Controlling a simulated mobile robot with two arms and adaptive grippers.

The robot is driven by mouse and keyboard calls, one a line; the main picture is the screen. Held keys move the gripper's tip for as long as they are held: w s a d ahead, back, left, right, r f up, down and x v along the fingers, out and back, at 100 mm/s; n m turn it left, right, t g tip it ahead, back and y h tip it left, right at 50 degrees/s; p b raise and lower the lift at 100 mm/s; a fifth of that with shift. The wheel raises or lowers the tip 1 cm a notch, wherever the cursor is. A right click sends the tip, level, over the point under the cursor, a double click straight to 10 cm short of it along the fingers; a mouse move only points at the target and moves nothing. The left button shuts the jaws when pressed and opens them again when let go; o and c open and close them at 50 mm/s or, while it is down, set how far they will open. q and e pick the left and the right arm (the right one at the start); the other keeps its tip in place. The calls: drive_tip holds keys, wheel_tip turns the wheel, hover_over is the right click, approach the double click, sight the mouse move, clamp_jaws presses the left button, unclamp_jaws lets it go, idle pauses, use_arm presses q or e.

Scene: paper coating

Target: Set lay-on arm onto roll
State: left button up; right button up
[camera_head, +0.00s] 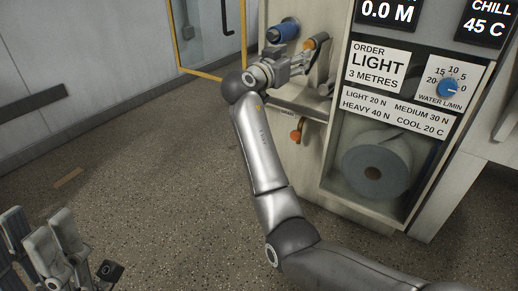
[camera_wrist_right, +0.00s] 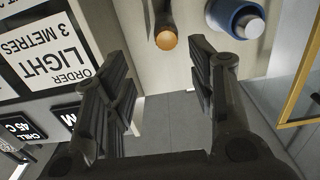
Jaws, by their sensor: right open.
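A dark lever with an orange knob (camera_head: 315,41), which looks like the lay-on arm, sticks out from the machine front. In the right wrist view its orange end (camera_wrist_right: 166,40) shows between my fingers, towards their tips. A blue roller with a pale end (camera_head: 283,31) is beside it; it also shows in the wrist view (camera_wrist_right: 232,16), beyond the right-hand finger. My right gripper (camera_head: 290,67) is open and close to the lever, with nothing held. Whether it touches the lever is unclear. My left gripper (camera_head: 36,245) is low at the left, away from the machine.
A second orange knob (camera_head: 296,136) sits lower on the machine front. A pale roll (camera_head: 376,165) lies behind a window. An order card (camera_head: 378,68) and a blue water dial (camera_head: 449,88) are above. A yellow frame (camera_head: 205,74) stands behind.

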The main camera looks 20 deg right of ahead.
drive_tip(key=w+a+f+n+y+p, duration=0.3)
drive_tip(key=f+n+y+p, duration=0.25)
drive_tip(key=f+p, duration=0.5)
drive_tip(key=s+a+f+n+y+p, duration=0.1)
drive_tip(key=s+f+n+p, duration=0.1)
drive_tip(key=f+p, duration=0.2)
drive_tip(key=s+a+f+n+y+p, duration=0.2)
drive_tip(key=s+f+p, duration=0.1)
drive_tip(key=f, duration=0.7)
drive_tip(key=shift+a+f+n+g+p, duration=0.2)
drive_tip(key=shift+n+g+p, duration=0.2)
drive_tip(key=shift+p, duration=0.15)
